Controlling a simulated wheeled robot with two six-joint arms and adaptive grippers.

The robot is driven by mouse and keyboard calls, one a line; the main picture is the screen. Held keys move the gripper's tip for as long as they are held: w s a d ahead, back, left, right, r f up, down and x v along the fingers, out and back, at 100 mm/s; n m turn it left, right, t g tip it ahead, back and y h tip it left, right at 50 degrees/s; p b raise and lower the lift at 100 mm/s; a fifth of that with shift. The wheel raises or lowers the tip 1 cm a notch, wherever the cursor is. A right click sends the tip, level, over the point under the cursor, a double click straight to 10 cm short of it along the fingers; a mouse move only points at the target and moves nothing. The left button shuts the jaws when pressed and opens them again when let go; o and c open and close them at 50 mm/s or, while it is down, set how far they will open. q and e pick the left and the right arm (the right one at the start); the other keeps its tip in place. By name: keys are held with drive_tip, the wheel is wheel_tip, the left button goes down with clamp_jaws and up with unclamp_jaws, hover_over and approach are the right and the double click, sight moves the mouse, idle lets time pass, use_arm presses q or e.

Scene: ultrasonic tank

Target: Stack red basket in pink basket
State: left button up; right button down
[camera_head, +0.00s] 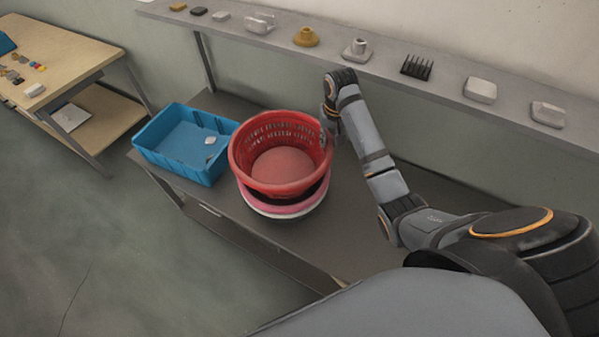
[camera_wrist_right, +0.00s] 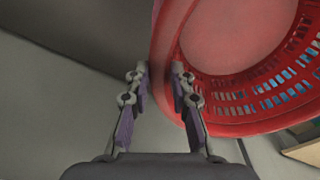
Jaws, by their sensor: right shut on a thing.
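The red basket (camera_head: 281,187) is round with slotted walls. In the head view it sits over the pink basket (camera_head: 262,204), of which only the rim and a little of the side show beneath it. Whether the red basket rests in the pink one or hangs just above it, I cannot tell. My right gripper (camera_head: 327,119) is at the red basket's right rim. In the right wrist view my right gripper (camera_wrist_right: 159,80) has its fingers on both sides of the red wall (camera_wrist_right: 168,28). My left gripper is not in view.
A blue bin (camera_head: 160,165) with small pale items stands left of the baskets on the grey bench (camera_head: 230,225). A shelf (camera_head: 385,55) with several small objects runs behind. A wooden table (camera_head: 70,50) stands at the far left.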

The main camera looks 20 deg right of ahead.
wheel_tip(320, 180, down, 4)
drive_tip(key=shift+s+d+r+p, duration=0.1)
drive_tip(key=shift+s+r+p, duration=0.05)
drive_tip(key=shift+p, duration=0.25)
wheel_tip(320, 180, down, 4)
drive_tip(key=shift+r+p, duration=0.15)
drive_tip(key=shift+p, duration=0.4)
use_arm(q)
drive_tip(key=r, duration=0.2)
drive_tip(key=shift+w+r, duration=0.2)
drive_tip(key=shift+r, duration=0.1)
use_arm(e)
drive_tip(key=shift+f, duration=0.25)
drive_tip(key=shift+f, duration=0.25)
drive_tip(key=c, duration=1.2)
unclamp_jaws()
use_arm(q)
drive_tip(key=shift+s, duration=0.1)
use_arm(e)
drive_tip(key=shift+o, duration=0.2)
drive_tip(key=shift+r, duration=0.15)
